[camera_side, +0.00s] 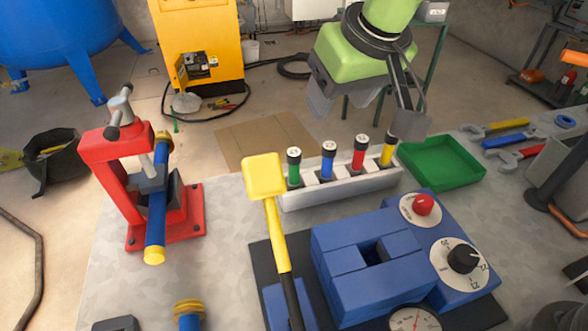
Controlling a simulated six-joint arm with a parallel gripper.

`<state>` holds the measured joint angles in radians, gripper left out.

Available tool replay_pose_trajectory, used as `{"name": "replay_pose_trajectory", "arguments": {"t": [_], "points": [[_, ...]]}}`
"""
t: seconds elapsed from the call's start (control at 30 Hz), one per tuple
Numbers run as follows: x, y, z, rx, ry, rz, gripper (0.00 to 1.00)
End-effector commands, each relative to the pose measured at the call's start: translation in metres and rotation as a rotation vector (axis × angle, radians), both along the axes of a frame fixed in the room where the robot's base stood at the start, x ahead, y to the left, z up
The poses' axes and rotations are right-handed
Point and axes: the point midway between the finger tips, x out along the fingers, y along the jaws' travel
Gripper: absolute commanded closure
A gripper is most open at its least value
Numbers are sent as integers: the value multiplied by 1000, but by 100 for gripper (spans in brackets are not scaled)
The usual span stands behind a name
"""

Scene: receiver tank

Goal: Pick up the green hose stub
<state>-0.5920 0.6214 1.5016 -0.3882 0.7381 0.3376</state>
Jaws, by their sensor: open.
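My gripper (362,108) is open and empty, above and behind the rack's right half. It is up and to the right of the green stub and apart from it. One finger overlaps the yellow stub's top in the picture; whether they touch cannot be told.
A red vise (122,150) holds a blue pipe at the left. A green tray (440,163) lies right of the rack. A blue block with knobs (370,255) fills the front.

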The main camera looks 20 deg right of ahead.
Motion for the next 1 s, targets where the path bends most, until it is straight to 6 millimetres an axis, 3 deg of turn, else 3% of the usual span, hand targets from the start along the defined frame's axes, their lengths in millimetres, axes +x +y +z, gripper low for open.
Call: {"name": "replay_pose_trajectory", "arguments": {"t": [0.1, 0.23, 1.0], "points": [[3, 25, -29, -29, 6, 51, 44], [5, 36, -44, -40, 5, 72, 44], [40, 47, -130, -40, 6, 71, 44]]}}
